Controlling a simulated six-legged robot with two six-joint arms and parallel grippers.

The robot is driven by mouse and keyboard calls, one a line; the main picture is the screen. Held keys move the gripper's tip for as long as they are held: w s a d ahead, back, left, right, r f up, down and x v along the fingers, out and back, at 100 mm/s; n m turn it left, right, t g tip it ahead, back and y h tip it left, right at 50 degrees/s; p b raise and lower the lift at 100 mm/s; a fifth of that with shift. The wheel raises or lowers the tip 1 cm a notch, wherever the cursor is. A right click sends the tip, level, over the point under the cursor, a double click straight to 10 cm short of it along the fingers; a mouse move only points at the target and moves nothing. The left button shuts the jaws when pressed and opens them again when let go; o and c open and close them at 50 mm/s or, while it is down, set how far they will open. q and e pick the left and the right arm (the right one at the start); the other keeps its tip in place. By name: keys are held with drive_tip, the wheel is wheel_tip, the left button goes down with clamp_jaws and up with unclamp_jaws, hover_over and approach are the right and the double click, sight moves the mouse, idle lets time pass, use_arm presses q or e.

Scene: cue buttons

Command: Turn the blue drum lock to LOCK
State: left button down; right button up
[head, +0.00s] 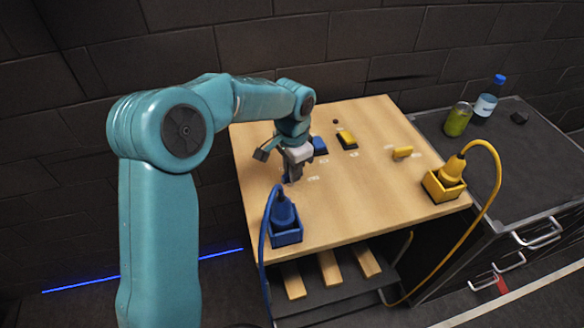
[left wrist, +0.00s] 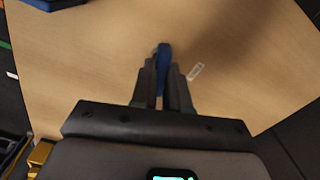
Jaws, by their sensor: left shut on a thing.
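In the left wrist view the blue drum lock (left wrist: 163,58) shows as a narrow blue handle between the fingers of my left gripper (left wrist: 162,82). The fingers are shut on it, and its tip sticks out past them. In the head view my left gripper (head: 291,176) points down at the left part of the wooden table top, and only a bit of blue shows by the fingertips. A small white label (left wrist: 196,71) lies on the wood just right of the handle; its text is too small to read. My right gripper is not in view.
A blue plug in a blue box (head: 286,236) stands at the table's (head: 340,215) front left, its cable hanging down. A yellow plug in a box (head: 446,184) stands at the right. Blue (head: 319,146) and yellow (head: 347,139) buttons and a yellow handle (head: 402,152) sit farther back.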

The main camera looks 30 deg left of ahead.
use_arm(q)
drive_tip(key=shift+r+m, duration=0.15)
drive_tip(key=shift+m, duration=1.75)
drive_tip(key=c, duration=1.2)
unclamp_jaws()
drive_tip(key=shift+c, duration=0.2)
drive_tip(key=shift+o, duration=0.6)
drive_tip(key=shift+d, duration=0.1)
drive_tip(key=shift+r, duration=0.3)
wheel_tip(320, 180, up, 16)
drive_tip(key=shift+f, duration=0.15)
